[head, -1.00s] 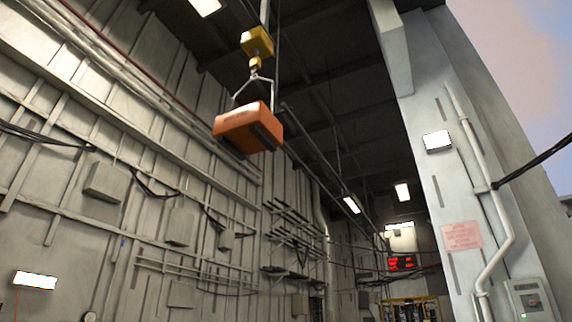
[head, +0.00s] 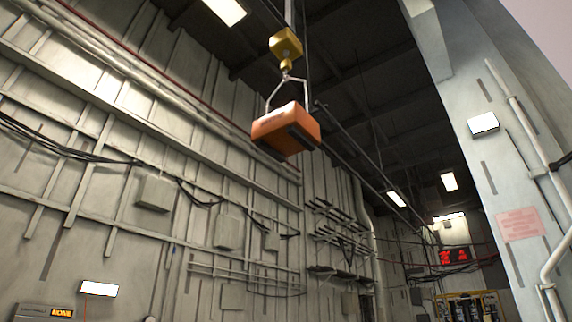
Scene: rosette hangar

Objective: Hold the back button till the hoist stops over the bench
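The yellow hoist block (head: 286,46) hangs from the dark ceiling in the upper middle of the head view. Below its hook, a bail holds an orange load (head: 287,129), which hangs in the air with nothing under it in view. The bench and the back button are not in view. Neither of my grippers is in view.
A ribbed grey wall (head: 110,190) with pipes, cables and boxes fills the left. A pale pillar (head: 470,80) with a pink sign (head: 524,224) stands at right. A red lit display (head: 453,257) hangs far back. A small panel (head: 45,312) at lower left reads "NONE".

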